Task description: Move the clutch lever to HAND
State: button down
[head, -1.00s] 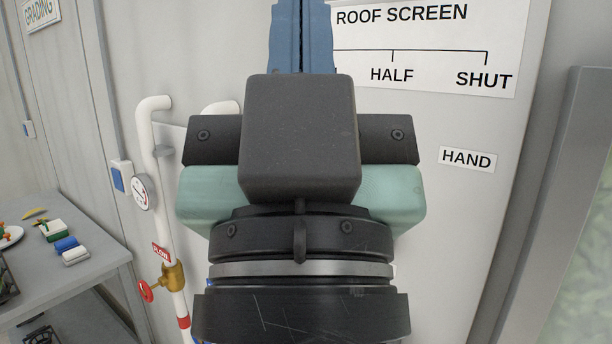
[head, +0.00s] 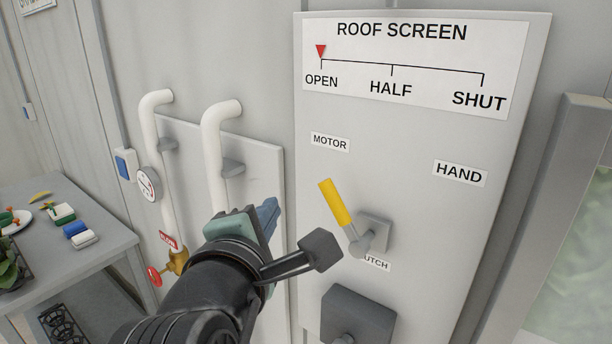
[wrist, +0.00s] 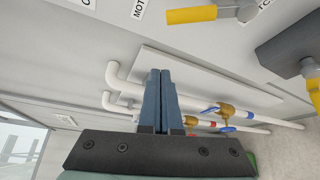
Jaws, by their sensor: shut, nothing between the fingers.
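The clutch lever (head: 336,203) has a yellow grip on a grey hub (head: 374,233) on the roof screen panel. It tilts up and left, toward the MOTOR label (head: 330,142). The HAND label (head: 460,173) is up and right of the hub. The lever's yellow grip (wrist: 192,15) also shows at the top of the wrist view. My gripper (head: 269,215) is left of the lever and apart from it. Its blue fingers (wrist: 160,98) are together with nothing between them in the wrist view. The CLUTCH label (head: 377,265) is partly hidden by the lever's base.
A grey box (head: 356,318) juts from the panel below the clutch. White pipes (head: 212,145) with a gauge (head: 148,183) and a red valve wheel (head: 154,276) stand left. A table (head: 105,245) with small items is far left. The roof screen pointer (head: 320,50) is at OPEN.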

aim_at(346, 211)
jog(key=shift+f, duration=0.3)
jog(key=w+d+p, duration=0.4)
jog(key=w+p, duration=0.1)
jog(key=w, duration=0.3)
jog(key=shift+w+d+f, duration=0.15)
jog(key=shift+d+f, duration=0.05)
jog(key=shift+d, duration=0.15)
dwell(0.3)
jog(key=shift+d, duration=0.1)
jog(key=shift+s+d+r, duration=0.2)
jog(key=shift+r, duration=0.05)
